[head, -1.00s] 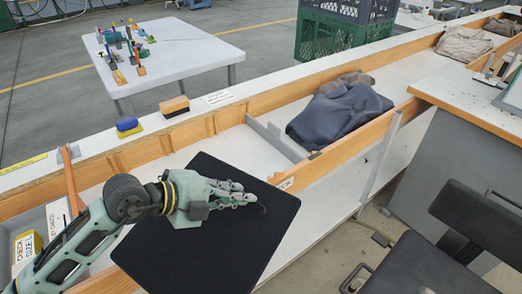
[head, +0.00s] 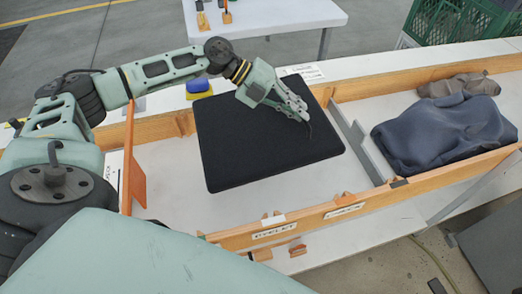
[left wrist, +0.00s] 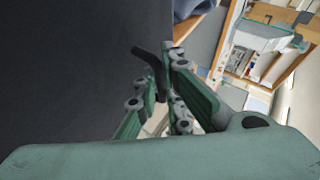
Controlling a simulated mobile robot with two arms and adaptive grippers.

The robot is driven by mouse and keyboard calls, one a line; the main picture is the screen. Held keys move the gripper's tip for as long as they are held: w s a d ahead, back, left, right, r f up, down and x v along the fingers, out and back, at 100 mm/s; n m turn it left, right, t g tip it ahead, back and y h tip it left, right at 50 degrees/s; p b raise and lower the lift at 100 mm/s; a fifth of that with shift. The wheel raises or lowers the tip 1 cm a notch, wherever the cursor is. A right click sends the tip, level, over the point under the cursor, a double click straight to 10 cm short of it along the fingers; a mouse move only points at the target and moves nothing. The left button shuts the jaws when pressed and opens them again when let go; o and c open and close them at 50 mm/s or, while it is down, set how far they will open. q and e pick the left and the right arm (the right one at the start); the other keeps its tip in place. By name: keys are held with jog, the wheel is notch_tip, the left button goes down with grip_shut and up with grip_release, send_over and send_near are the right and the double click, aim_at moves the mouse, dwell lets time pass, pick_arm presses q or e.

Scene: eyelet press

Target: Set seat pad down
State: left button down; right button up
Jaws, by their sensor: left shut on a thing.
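The seat pad (head: 250,140) is a flat black square with rounded corners. In the head view it is over the white trough floor, left of the grey divider. My left gripper (head: 303,112) is above its right part, shut on a thin dark strap or handle of the pad. In the left wrist view the pad (left wrist: 60,70) fills the left side, and a dark loop (left wrist: 148,65) passes between the gripper fingers (left wrist: 160,105). I cannot tell whether the pad touches the floor below. My right gripper is not in view.
A dark blue cloth bundle (head: 445,135) lies in the compartment right of the grey divider (head: 360,140). A wooden rail (head: 330,213) with labels runs along the near side. A blue and yellow block (head: 199,88) sits on the far ledge. White floor (head: 170,185) is bare left of the pad.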

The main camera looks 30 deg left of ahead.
aim_at(306, 124)
pick_arm(q)
jog(key=shift+s+r, duration=0.2)
jog(key=shift+g, duration=0.5)
jog(key=d, duration=0.1)
jog(key=s+d+b, duration=0.1)
jog(key=s+d, duration=0.1)
jog(key=shift+s+d+f, duration=0.15)
jog(key=shift+s+d, duration=0.1)
jog(key=shift+d, duration=0.05)
jog(key=shift+s+d+y, duration=0.15)
jog(key=shift+s+y, duration=0.25)
jog(key=shift+w+f, duration=0.1)
jog(key=shift+f, duration=8.75)
jog(key=c, duration=1.9)
grip_release()
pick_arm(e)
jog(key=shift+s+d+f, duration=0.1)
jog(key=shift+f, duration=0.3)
pick_arm(q)
jog(key=shift+o, duration=0.2)
jog(key=shift+b+v, duration=0.75)
jog(key=shift+v, duration=5.35)
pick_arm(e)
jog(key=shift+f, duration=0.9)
